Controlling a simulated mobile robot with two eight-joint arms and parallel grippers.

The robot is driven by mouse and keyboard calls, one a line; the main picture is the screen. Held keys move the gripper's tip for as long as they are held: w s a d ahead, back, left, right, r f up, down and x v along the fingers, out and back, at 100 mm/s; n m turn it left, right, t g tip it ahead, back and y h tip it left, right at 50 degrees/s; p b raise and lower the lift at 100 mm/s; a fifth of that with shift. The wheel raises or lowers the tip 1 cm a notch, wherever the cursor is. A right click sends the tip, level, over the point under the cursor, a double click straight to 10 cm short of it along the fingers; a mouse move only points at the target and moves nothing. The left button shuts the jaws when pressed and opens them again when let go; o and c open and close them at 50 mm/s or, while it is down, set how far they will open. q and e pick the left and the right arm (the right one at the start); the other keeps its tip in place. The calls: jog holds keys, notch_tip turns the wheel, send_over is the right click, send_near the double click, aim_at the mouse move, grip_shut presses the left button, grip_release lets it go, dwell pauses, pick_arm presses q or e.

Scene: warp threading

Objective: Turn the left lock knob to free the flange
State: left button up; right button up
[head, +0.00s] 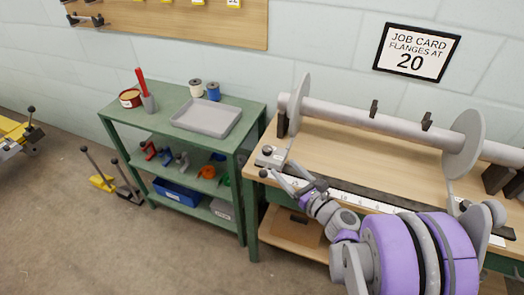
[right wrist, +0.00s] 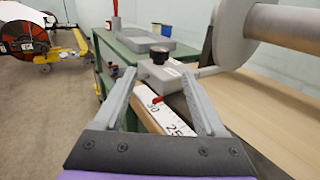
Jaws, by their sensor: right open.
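The left lock knob (head: 267,150) is a small black knob on top of a grey block (head: 273,160) at the left end of the beam bench. The knob also shows in the right wrist view (right wrist: 160,54), beyond and between the fingertips. The left flange (head: 300,108) is a grey disc on a thick roller (head: 350,114), above the block. My right gripper (head: 281,172) is open and empty, just in front of the block and apart from the knob. My left gripper is not in view.
A white ruler (right wrist: 163,112) with a red pointer (right wrist: 158,99) runs along the bench front. The right flange (head: 463,145) stands farther right. A green shelf (head: 180,154) with a grey tray (head: 207,118) stands at the left. A job card (head: 416,53) reads "flanges at 20".

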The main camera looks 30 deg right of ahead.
aim_at(270, 154)
jog(key=w, duration=0.3)
jog(key=w+a, duration=0.1)
jog(key=w, duration=0.6)
jog(key=shift+w+a+r, duration=0.1)
jog(key=shift+a, duration=0.05)
grip_shut()
